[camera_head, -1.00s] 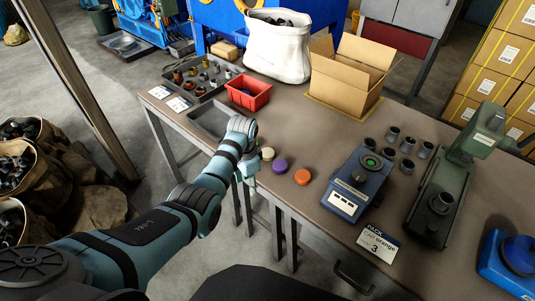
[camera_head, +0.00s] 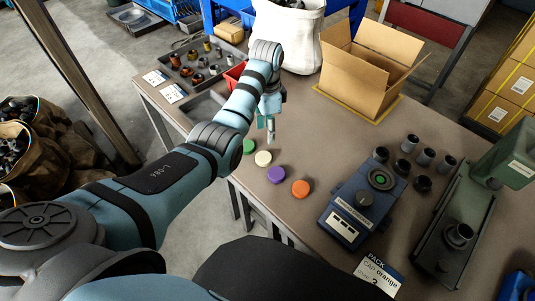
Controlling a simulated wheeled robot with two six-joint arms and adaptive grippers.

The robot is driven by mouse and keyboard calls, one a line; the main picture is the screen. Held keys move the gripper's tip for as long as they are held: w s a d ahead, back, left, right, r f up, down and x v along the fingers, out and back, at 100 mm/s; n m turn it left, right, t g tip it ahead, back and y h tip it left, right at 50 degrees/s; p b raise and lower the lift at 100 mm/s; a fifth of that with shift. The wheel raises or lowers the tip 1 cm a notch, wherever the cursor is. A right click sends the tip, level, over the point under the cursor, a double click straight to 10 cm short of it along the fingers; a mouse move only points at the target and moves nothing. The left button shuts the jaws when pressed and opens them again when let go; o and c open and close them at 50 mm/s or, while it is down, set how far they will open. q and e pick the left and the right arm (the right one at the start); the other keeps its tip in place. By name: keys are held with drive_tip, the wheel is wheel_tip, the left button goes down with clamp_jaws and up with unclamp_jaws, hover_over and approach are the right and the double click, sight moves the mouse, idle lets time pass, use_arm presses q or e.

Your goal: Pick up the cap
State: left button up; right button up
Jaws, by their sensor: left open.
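A row of round caps lies on the brown table: a green cap (camera_head: 248,146), a cream cap (camera_head: 263,158), a purple cap (camera_head: 276,174) and an orange cap (camera_head: 300,188). A label card (camera_head: 378,274) at the table's front edge reads "PACK CAP orange" with a number partly cut off below. My left gripper (camera_head: 271,136) is open and empty, pointing down above the table just behind the cream and green caps. It touches none of the caps. My right gripper is not in view.
A blue device (camera_head: 353,212) with a green top disc stands right of the orange cap. Several grey cylinders (camera_head: 425,157) stand behind it, beside a green press (camera_head: 455,215). An open cardboard box (camera_head: 362,75), a white bag (camera_head: 292,38) and a tray of parts (camera_head: 203,62) are further back.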

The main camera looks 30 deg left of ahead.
use_arm(q)
drive_tip(key=b, duration=0.1)
hover_over(266, 156)
wheel_tip(266, 156, down, 5)
wheel_tip(266, 156, down, 6)
drive_tip(key=shift+r+b, duration=0.25)
drive_tip(key=shift+b, duration=0.6)
drive_tip(key=shift+r, duration=0.15)
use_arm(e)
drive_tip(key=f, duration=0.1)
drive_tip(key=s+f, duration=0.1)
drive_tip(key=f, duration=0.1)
use_arm(q)
drive_tip(key=c, duration=0.4)
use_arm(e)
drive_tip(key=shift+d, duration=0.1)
